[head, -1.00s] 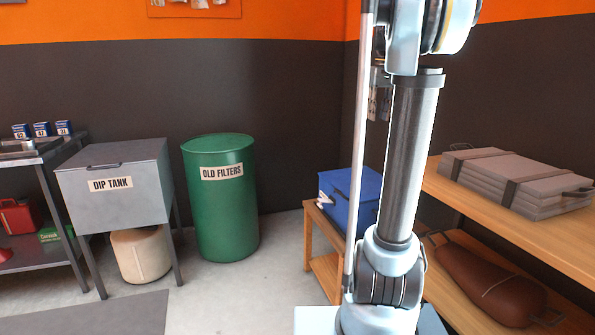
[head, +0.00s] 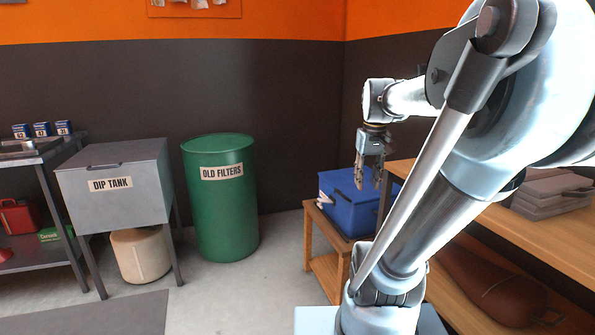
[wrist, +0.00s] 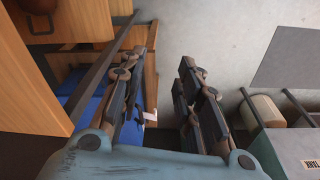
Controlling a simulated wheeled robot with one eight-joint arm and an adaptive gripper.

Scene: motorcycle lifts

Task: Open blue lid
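The blue box (head: 344,207) with its blue lid (head: 349,185) sits on a low wooden stand (head: 322,243) in the back right corner. The lid looks shut. My gripper (head: 369,186) hangs above and in front of the lid in the head view, fingers pointing down and partly covering it. In the wrist view my gripper (wrist: 167,62) has its two fingers clearly apart with nothing between them. Blue parts of the box (wrist: 96,82) show behind and left of the left finger there, with a small whitish piece beside that finger. I cannot tell whether a finger touches the box.
A green drum (head: 222,215) and a grey dip tank (head: 115,200) stand to the left. The floor (head: 240,295) between is clear.

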